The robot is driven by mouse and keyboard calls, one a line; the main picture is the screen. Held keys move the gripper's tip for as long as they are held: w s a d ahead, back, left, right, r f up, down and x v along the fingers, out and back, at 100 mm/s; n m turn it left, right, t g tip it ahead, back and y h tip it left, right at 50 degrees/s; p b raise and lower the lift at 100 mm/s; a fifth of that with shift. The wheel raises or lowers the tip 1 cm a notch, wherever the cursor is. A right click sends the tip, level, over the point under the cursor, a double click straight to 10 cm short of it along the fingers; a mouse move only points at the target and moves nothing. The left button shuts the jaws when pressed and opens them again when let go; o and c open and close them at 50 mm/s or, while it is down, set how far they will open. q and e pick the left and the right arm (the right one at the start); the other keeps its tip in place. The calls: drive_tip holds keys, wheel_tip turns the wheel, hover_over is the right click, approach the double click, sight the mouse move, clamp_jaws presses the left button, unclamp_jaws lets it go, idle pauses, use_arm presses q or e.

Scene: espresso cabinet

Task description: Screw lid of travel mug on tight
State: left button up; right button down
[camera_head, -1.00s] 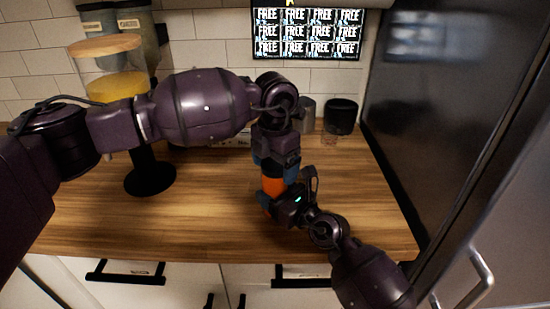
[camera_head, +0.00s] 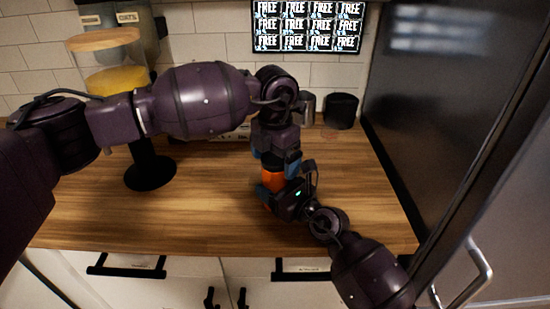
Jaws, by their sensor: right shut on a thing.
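The orange travel mug (camera_head: 272,180) stands upright on the wooden counter (camera_head: 210,215), right of the middle. My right gripper (camera_head: 273,192) is shut on its body from the front right. My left gripper (camera_head: 275,163) points straight down over the top of the mug, with its blue-tipped fingers on either side of it. The lid is hidden by the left gripper, so I cannot see how it sits on the mug. I cannot tell whether the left fingers touch the lid.
A dispenser with yellow contents (camera_head: 115,80) on a black base (camera_head: 150,174) stands at the left. A black cup (camera_head: 341,110) and a grey metal cup (camera_head: 307,106) stand at the back. A dark fridge (camera_head: 440,110) bounds the right side. The front left counter is clear.

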use_arm(q)
drive_tip(key=shift+r, duration=0.1)
wheel_tip(320, 180, up, 12)
idle(0.6)
use_arm(e)
drive_tip(key=shift+c, duration=0.9)
unclamp_jaws()
use_arm(q)
drive_tip(key=shift+s+r+p, duration=0.1)
drive_tip(key=shift+r+p, duration=0.2)
drive_tip(key=shift+r, duration=0.2)
use_arm(e)
drive_tip(key=v, duration=1.1)
drive_tip(key=shift+w+a, duration=0.1)
